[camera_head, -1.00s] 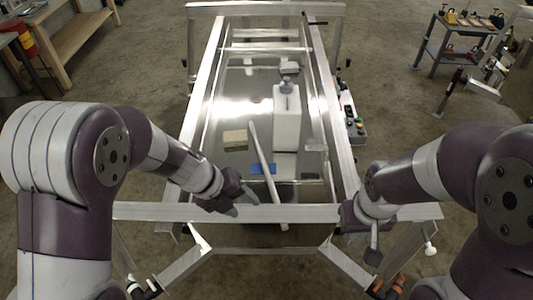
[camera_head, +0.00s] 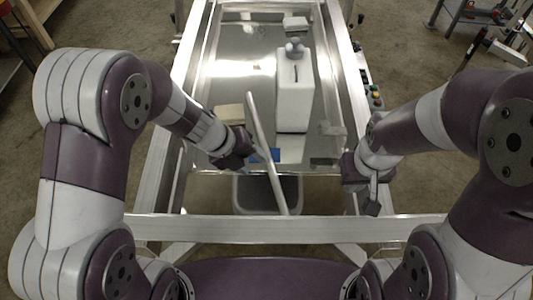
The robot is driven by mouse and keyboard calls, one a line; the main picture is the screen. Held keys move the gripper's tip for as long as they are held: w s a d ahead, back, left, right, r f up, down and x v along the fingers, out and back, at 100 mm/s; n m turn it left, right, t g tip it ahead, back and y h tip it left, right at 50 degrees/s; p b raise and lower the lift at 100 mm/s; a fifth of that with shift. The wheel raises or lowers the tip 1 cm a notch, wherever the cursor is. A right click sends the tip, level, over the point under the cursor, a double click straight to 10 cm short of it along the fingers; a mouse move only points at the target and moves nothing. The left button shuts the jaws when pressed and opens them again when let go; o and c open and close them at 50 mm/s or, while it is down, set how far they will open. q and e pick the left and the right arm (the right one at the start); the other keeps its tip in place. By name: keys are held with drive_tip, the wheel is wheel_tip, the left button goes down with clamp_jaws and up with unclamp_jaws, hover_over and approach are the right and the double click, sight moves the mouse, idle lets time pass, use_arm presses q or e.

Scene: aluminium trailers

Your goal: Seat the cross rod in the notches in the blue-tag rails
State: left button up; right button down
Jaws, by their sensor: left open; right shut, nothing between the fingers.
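The cross rod (camera_head: 265,145) is a long pale bar in the middle of the head view. It slants from the trailer bed toward the near crossbar, its lower end over a grey bin. My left gripper (camera_head: 246,163) is open, just left of the rod; I cannot tell whether it touches it. My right gripper (camera_head: 373,206) is shut and empty near the right rail, apart from the rod. A blue patch (camera_head: 263,156) shows behind the rod; I cannot tell whether it is a rail tag. I cannot make out the notches.
The aluminium trailer frame has a left rail (camera_head: 160,165), a right rail (camera_head: 352,75) and a near crossbar (camera_head: 300,229). A white box-like container (camera_head: 295,95) and a tan block (camera_head: 229,112) stand on its bed. The grey bin (camera_head: 240,195) sits behind the crossbar.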

sight(271, 174)
use_arm(q)
drive_tip(key=x, duration=0.8)
drive_tip(key=shift+d, duration=0.15)
drive_tip(key=shift+w+d+f, duration=0.15)
drive_tip(key=shift+w+f, duration=0.1)
drive_tip(key=shift+s+r, duration=0.1)
clamp_jaws()
